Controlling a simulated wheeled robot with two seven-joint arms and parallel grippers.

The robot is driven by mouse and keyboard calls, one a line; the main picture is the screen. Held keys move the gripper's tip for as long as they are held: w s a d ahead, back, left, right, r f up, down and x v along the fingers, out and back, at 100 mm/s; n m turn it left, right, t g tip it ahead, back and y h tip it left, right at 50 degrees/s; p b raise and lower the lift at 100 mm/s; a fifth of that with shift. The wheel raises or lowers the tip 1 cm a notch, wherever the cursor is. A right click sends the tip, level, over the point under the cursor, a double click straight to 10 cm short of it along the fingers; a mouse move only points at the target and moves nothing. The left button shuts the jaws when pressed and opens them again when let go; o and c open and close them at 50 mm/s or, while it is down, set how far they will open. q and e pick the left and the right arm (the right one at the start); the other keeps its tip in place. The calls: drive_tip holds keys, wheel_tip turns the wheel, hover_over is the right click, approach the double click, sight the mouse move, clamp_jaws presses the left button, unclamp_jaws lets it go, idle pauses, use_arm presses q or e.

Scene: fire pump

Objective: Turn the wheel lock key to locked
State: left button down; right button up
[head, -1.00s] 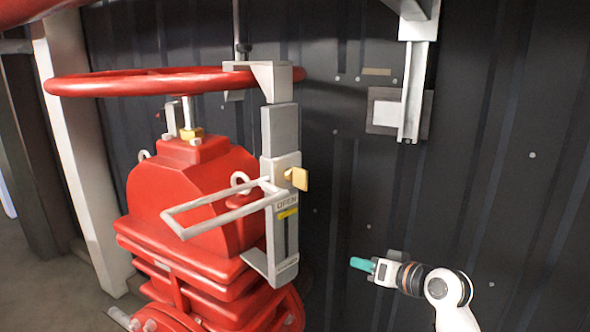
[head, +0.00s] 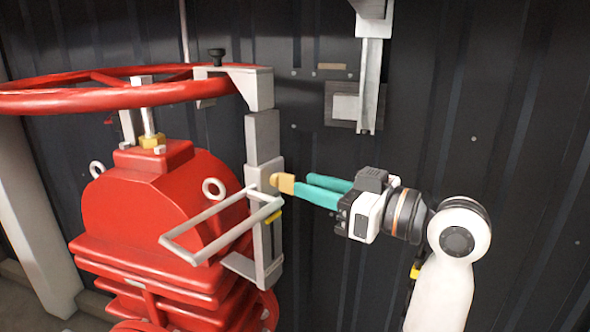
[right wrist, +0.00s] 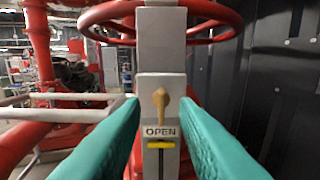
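The wheel lock is a grey upright bracket (head: 262,135) clamped at the rim of the red handwheel (head: 120,90). Its brass key (head: 283,182) sticks out from the lock body. In the right wrist view the fingers (right wrist: 160,120) stand apart on either side of the key. Contact with the key cannot be made out. My left gripper is not in view.
A light metal loop handle (head: 215,230) juts from the lock toward the left. The red valve body (head: 160,205) stands behind it. A dark corrugated wall (head: 520,150) with a grey bracket (head: 370,85) lies behind my right arm.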

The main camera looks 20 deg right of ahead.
sight(285, 182)
drive_tip(key=shift+p+x, duration=0.55)
drive_tip(key=shift+x, duration=1.5)
drive_tip(key=shift+c, duration=0.6)
clamp_jaws()
